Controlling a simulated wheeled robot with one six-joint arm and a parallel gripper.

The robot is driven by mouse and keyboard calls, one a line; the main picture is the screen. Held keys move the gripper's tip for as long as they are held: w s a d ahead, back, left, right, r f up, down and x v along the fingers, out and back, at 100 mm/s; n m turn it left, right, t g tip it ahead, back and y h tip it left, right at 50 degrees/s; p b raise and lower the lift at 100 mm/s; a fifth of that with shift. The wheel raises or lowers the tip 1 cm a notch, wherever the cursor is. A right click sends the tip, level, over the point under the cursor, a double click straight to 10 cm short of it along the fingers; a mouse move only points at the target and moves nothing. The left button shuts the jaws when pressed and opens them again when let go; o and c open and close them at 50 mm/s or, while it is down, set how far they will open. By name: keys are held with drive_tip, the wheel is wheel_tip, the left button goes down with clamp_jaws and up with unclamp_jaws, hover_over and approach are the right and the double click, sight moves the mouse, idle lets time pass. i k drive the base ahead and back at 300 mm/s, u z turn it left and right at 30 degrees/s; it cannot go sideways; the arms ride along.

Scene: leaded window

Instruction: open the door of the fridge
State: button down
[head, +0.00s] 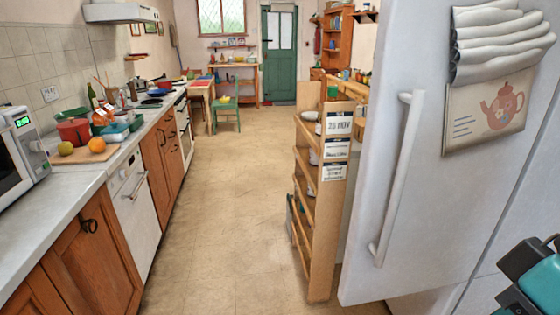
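The fridge door (440,210) is a large pale grey-white panel filling the right of the head view. A long white vertical handle (395,180) runs near its left edge. The door's lower left corner juts out past the pale panel (428,302) below it; I cannot tell whether the door is shut or slightly ajar. The fridge interior does not show. A teal and black part of my arm shows at the lower right edge, in front of the fridge. My gripper's fingers are not in view, and nothing is seen touching the handle.
A cloth with a teapot print (500,105) hangs on the door. A wooden shelf unit (322,205) stands just left of the fridge. The left counter (60,205) holds a microwave (20,155) and fruit. The floor (225,215) between is clear back to a green door (279,60).

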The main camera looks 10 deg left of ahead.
sight(422, 219)
drive_tip(key=u, duration=1.15)
drive_tip(key=i, duration=1.55)
drive_tip(key=z, duration=0.55)
